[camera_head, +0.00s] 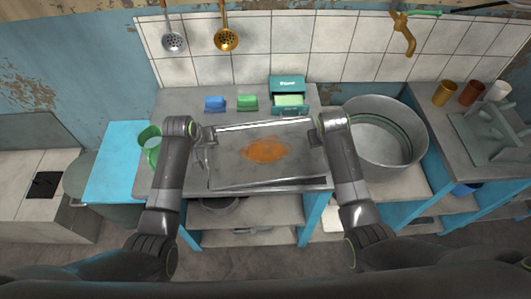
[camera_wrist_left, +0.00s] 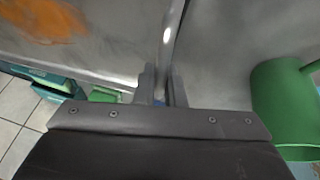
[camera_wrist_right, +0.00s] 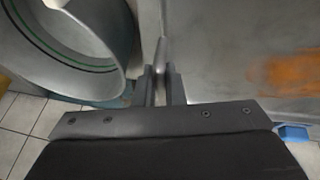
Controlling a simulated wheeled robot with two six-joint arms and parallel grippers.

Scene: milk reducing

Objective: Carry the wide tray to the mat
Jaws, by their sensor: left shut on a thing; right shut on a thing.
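The wide metal tray (camera_head: 225,170) has an orange-brown stain (camera_head: 266,150) in its middle and is over the grey counter in the head view. My left gripper (camera_head: 206,142) is shut on the tray's left edge. In the left wrist view the tray's rim runs between the fingers (camera_wrist_left: 165,88). My right gripper (camera_head: 318,136) is shut on the tray's right edge. The rim also shows between its fingers in the right wrist view (camera_wrist_right: 160,85). The tray looks roughly level; I cannot tell how high it is above the counter.
A large round metal basin (camera_head: 372,158) stands close to the right of the tray. Green mugs (camera_head: 149,137) stand at the left. A blue sponge (camera_head: 215,104), a green sponge (camera_head: 247,103) and a teal box (camera_head: 288,92) are behind the tray. Cups (camera_head: 471,93) stand far right.

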